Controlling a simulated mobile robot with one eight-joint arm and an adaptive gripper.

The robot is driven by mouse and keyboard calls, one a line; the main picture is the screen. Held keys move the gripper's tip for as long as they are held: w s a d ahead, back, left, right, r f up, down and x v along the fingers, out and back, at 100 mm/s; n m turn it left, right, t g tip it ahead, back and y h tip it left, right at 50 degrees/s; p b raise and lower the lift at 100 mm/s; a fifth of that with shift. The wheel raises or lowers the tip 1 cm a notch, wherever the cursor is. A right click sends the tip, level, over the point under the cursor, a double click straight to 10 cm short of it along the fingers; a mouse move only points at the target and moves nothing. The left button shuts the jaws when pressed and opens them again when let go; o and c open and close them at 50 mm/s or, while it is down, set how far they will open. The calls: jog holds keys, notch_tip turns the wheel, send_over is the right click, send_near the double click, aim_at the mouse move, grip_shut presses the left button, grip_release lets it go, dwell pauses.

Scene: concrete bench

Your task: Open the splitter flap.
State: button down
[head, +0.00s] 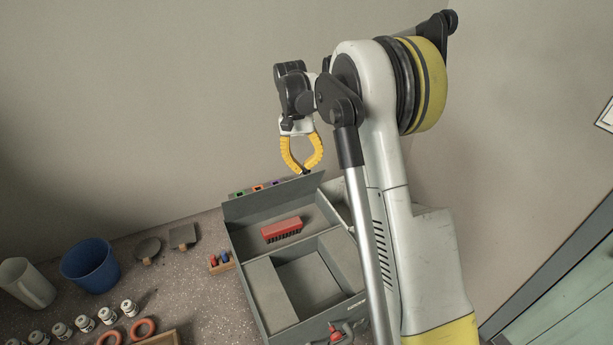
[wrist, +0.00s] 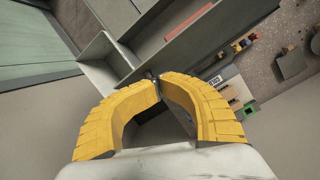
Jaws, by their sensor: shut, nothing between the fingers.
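A grey box (head: 264,254) with several compartments stands on the bench in the head view. A grey panel (head: 272,198) rises along its back edge; I cannot tell whether this is the splitter flap. My gripper (head: 306,172) has yellow ribbed fingers, bowed outward with their tips together, and is empty. It points down at the right end of that panel; contact is unclear. In the wrist view, the fingertips (wrist: 157,78) meet in front of the box's grey walls (wrist: 205,40). My arm hides the box's right side in the head view.
A red brush (head: 282,229) lies in the box's back compartment. Coloured tags (head: 258,187) show behind the back panel. Left on the bench are a blue cup (head: 90,266), a pale cup (head: 26,284), small jars (head: 84,323) and orange rings (head: 143,328). A wall stands behind.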

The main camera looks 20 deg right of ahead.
jog(key=shift+w+d+f+g, duration=0.1)
jog(key=shift+w+d+g, duration=0.15)
jog(key=shift+w+g, duration=0.45)
jog(key=c, duration=1.5)
grip_release()
jog(key=shift+o, duration=1.2)
jog(key=shift+w+d+f, duration=0.1)
jog(key=shift+w+d, duration=0.05)
jog(key=shift+d, duration=0.1)
jog(key=v, duration=1.2)
jog(key=shift+a, duration=0.2)
